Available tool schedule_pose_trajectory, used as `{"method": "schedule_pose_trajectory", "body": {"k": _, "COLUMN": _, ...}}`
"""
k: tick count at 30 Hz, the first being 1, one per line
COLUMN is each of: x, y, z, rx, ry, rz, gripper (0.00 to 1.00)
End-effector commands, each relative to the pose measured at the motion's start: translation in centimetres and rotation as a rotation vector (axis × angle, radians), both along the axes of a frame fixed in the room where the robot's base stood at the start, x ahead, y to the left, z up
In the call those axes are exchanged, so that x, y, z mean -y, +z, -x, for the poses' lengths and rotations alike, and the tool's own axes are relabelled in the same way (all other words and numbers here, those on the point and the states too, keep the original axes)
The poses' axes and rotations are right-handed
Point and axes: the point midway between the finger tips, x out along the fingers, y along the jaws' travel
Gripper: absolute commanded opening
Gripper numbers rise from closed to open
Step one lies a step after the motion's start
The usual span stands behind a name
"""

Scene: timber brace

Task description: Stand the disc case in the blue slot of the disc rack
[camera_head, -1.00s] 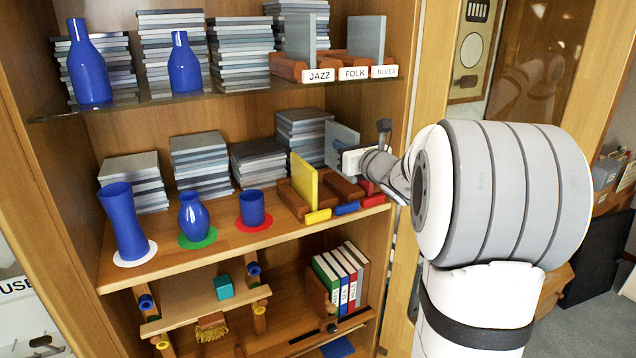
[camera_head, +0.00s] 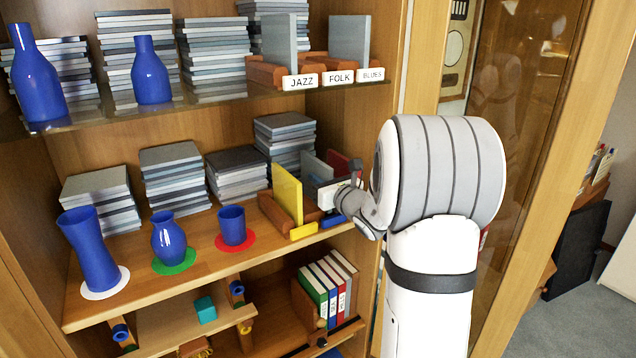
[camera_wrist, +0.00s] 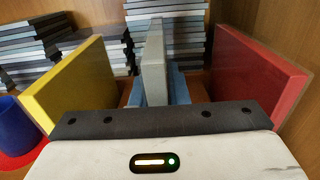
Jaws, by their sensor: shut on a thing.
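The grey disc case (camera_head: 315,168) is upright in my gripper (camera_head: 343,198), which is shut on it. It also shows edge-on in the wrist view (camera_wrist: 154,72), between a yellow case (camera_wrist: 75,85) and a red case (camera_wrist: 255,80). The disc rack (camera_head: 275,212) stands on the middle shelf. The blue tag (camera_head: 332,221) of its blue slot is just below my gripper, right of the yellow tag (camera_head: 303,231). My gripper and wrist hide part of the slot and the case's lower part, so I cannot tell whether it touches the rack.
Stacks of grey cases (camera_head: 235,172) stand behind and left of the rack. Blue vases (camera_head: 88,250) and a cup (camera_head: 232,226) stand to the left. The glass shelf above holds another labelled rack (camera_head: 290,75). The cabinet's right side (camera_head: 375,90) is close to my arm.

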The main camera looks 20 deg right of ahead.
Motion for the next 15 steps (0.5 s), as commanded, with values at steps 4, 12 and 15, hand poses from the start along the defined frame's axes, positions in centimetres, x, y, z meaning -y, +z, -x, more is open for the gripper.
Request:
{"method": "schedule_pose_trajectory", "body": {"k": 4, "x": -0.04, "y": -1.13, "z": 0.00, "rx": 0.000, "ry": 0.001, "rz": 0.000, "gripper": 0.00}}
{"method": "schedule_pose_trajectory", "body": {"k": 12, "x": -0.09, "y": -1.39, "z": 0.00, "rx": 0.001, "ry": 0.001, "rz": 0.001, "gripper": 0.00}}
{"method": "schedule_pose_trajectory", "body": {"k": 15, "x": -0.10, "y": -1.31, "z": -0.01, "rx": 0.000, "ry": 0.002, "rz": 0.001, "gripper": 0.19}}
